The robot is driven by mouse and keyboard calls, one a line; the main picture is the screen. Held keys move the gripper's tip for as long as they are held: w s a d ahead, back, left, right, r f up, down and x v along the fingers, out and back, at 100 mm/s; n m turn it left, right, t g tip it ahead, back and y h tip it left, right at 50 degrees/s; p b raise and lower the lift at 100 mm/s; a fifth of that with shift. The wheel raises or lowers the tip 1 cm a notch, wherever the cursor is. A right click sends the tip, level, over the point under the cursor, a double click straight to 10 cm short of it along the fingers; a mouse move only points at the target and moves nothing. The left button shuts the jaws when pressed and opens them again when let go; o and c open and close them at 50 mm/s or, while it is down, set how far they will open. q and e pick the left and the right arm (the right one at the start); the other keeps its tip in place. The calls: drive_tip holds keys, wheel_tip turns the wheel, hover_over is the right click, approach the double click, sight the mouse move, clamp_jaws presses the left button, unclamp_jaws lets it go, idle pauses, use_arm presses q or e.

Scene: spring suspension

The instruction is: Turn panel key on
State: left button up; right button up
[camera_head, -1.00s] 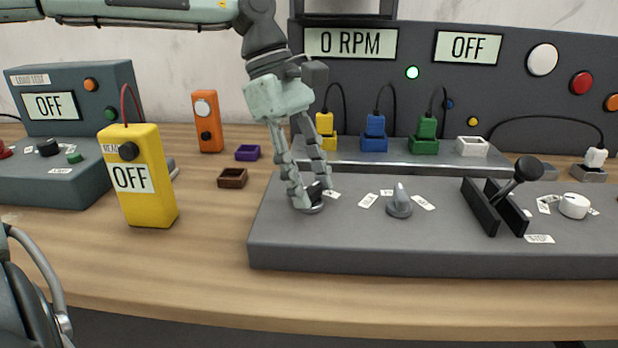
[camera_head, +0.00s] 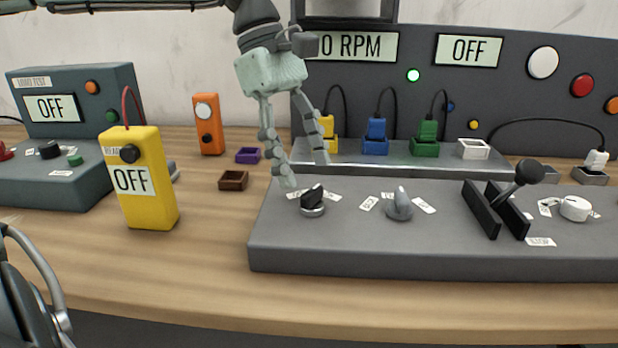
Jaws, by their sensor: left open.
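The panel key (camera_head: 313,202) is a black knob on a silver round base at the left end of the grey control panel (camera_head: 420,254). Its black grip is tilted toward the upper right. My left gripper (camera_head: 305,172) is open and empty just above and behind the key, apart from it. One fingertip is near the key's left side, the other up to its right. Small white labels lie beside the key, partly hidden by the fingers. The panel display (camera_head: 468,49) reads OFF and the other display (camera_head: 350,44) reads 0 RPM.
A grey selector knob (camera_head: 399,205), a black lever (camera_head: 516,187) and a white dial (camera_head: 575,208) stand to the right on the panel. A yellow meter (camera_head: 147,185) and an orange box (camera_head: 208,125) stand left. Bare wood lies between the meter and the panel.

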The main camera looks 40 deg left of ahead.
use_arm(q)
drive_tip(key=v, duration=0.8)
drive_tip(key=shift+a+r, duration=0.1)
